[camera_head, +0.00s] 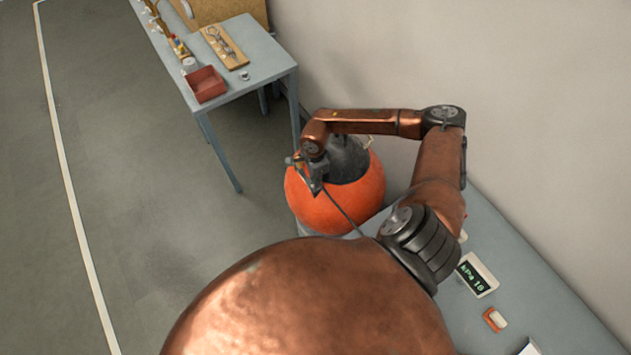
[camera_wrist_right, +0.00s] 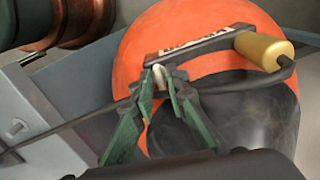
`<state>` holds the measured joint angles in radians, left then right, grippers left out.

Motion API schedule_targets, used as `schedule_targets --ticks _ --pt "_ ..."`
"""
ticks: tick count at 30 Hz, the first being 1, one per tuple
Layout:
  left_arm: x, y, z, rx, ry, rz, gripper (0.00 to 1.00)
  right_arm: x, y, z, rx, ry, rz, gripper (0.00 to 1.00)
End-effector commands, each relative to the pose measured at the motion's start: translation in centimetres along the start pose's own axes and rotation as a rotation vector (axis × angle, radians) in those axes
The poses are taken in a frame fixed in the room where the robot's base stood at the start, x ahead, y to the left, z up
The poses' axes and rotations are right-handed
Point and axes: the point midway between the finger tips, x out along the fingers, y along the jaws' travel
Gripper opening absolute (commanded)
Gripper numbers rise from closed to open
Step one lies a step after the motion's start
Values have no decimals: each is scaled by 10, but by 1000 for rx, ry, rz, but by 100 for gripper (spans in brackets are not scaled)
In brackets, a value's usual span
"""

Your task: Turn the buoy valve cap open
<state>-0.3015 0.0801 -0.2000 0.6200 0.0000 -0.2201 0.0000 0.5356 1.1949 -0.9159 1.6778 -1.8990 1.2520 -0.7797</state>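In the right wrist view the orange buoy (camera_wrist_right: 140,50) fills the middle. A dark bar (camera_wrist_right: 205,45) with a yellow handle (camera_wrist_right: 262,50) lies across it; I cannot tell whether this is the valve cap. My right gripper (camera_head: 312,185) is over the buoy's left side. In the wrist view its green fingertips (camera_wrist_right: 160,73) are close together around a small pale piece, just below the bar's left end; contact is unclear. My left gripper is not in view.
A pressure display (camera_head: 477,274) and an orange-white block (camera_head: 495,319) are on the bench at right. A blue-grey table (camera_head: 245,80) at the top holds a red bin (camera_head: 205,84) and a wooden board (camera_head: 224,46). A wall runs along the right. The floor at left is clear.

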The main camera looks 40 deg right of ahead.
Motion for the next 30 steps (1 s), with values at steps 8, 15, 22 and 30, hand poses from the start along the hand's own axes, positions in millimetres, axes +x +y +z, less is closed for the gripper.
schedule_targets --ticks 8,15,22,30 --pt "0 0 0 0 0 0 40 0 0 0 0 0 1 0" --pt "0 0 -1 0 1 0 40 0 0 0 -1 0 1 0" --pt "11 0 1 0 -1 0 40 2 0 0 -54 1 -2 0" --pt "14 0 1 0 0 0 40 0 0 0 -94 1 -2 0"
